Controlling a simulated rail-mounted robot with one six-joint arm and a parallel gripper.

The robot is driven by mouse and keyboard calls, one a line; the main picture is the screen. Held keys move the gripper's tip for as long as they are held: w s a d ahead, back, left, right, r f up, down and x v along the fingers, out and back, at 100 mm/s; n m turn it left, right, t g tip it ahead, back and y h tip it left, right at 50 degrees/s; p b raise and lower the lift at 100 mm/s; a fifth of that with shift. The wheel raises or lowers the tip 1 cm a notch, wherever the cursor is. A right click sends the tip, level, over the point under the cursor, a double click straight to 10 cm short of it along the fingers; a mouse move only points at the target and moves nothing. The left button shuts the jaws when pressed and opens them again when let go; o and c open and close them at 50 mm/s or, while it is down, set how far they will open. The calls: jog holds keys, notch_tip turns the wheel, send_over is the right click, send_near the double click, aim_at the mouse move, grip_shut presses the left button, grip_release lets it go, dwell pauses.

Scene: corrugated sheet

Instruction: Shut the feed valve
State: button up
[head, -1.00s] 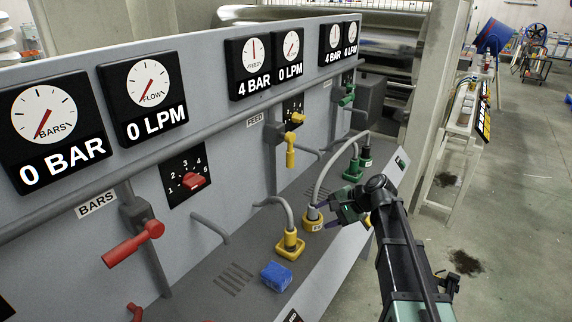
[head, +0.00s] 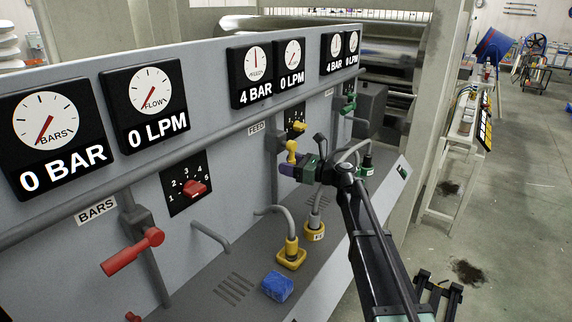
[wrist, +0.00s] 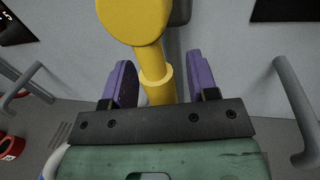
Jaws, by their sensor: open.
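The feed valve (head: 292,147) is the yellow valve beside the FEED label (head: 256,128) on the grey panel. Its upper part shows in the head view; its hanging handle is mostly hidden behind my gripper (head: 290,171). In the wrist view the yellow valve (wrist: 135,18) has a round hub at the top, with the handle (wrist: 155,78) running down from it. My gripper (wrist: 161,80) is open, with one purple finger on each side of the handle. A gap shows on both sides of the handle.
A feed gauge (head: 255,76) reads 4 BAR. A red lever (head: 133,252) and red selector knob (head: 195,188) are to the left. Yellow hose couplings (head: 291,255) and a blue block (head: 277,286) sit on the ledge below. A green valve (head: 348,104) is further right.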

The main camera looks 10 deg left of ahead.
jog(key=shift+w+a, duration=0.2)
jog(key=shift+a, duration=0.4)
grip_shut()
